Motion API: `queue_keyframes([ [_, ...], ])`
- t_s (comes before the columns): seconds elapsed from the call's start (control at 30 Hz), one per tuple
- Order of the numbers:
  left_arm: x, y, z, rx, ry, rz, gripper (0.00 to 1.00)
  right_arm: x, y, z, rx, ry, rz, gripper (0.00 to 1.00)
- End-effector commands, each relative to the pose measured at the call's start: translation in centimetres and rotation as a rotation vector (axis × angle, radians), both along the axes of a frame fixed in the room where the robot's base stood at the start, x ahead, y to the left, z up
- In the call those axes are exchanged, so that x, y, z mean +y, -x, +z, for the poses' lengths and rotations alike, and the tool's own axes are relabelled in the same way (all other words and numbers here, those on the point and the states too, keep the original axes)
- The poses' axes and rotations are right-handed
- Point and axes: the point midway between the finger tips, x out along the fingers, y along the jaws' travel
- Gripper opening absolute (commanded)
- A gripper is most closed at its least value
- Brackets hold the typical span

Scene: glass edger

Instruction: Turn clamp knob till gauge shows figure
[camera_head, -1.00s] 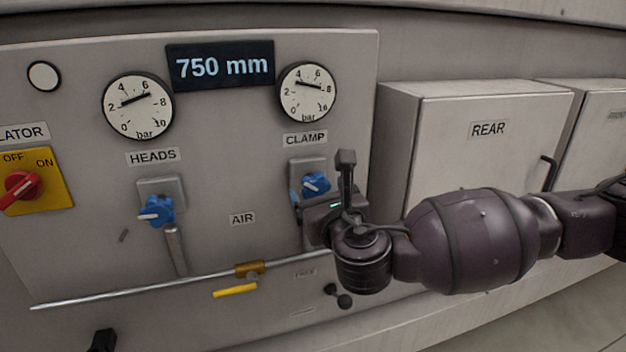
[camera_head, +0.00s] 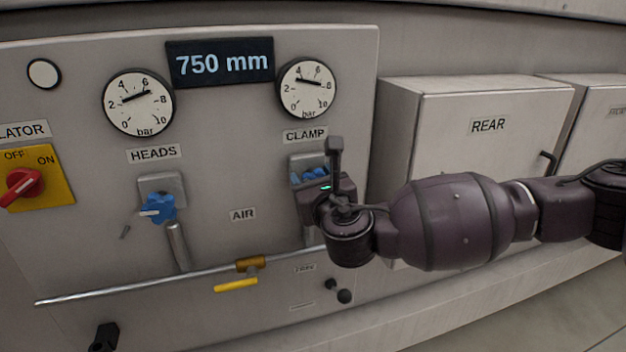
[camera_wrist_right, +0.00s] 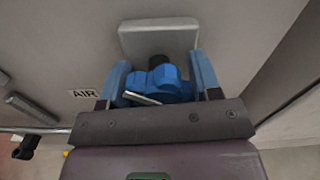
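The blue clamp knob (camera_head: 309,175) sits on a grey plate below the CLAMP label (camera_head: 305,135) and is partly hidden by my right gripper. The clamp gauge (camera_head: 308,90) has its needle nearly level, tilted down to the right, with its right end just short of 8. My right gripper (camera_head: 318,177) is at the knob. In the right wrist view, its two blue fingers (camera_wrist_right: 160,88) stand spread on either side of the knob (camera_wrist_right: 160,80). Whether they touch it is unclear. My left gripper is out of view.
A blue HEADS knob (camera_head: 158,208) and its gauge (camera_head: 138,102) are to the left. A display (camera_head: 220,63) reads 750 mm. A metal pipe (camera_head: 140,286) with a yellow-handled valve (camera_head: 236,285) runs below. The REAR box (camera_head: 490,165) stands right, behind my arm.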

Motion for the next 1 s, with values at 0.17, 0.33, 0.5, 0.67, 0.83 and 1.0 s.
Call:
queue_keyframes([
  [0.17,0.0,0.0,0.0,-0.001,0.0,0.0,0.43,0.0,0.0,0.0,0.001,-0.004,-0.001,0.34],
  [0.33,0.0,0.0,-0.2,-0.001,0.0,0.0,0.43,-0.1,0.0,-0.1,0.012,-0.036,-0.002,0.34],
  [0.5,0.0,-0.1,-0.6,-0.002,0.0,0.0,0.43,0.0,0.0,-0.2,0.04,-0.116,-0.001,0.34],
  [0.67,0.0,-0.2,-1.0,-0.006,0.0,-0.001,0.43,0.0,0.1,-0.3,0.079,-0.235,-0.001,0.34],
  [0.83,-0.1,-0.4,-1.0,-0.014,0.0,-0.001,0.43,0.0,0.1,-0.3,0.129,-0.387,-0.001,0.34],
  [1.0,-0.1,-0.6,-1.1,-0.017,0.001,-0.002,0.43,0.1,0.1,-0.2,0.178,-0.542,-0.002,0.34],
])
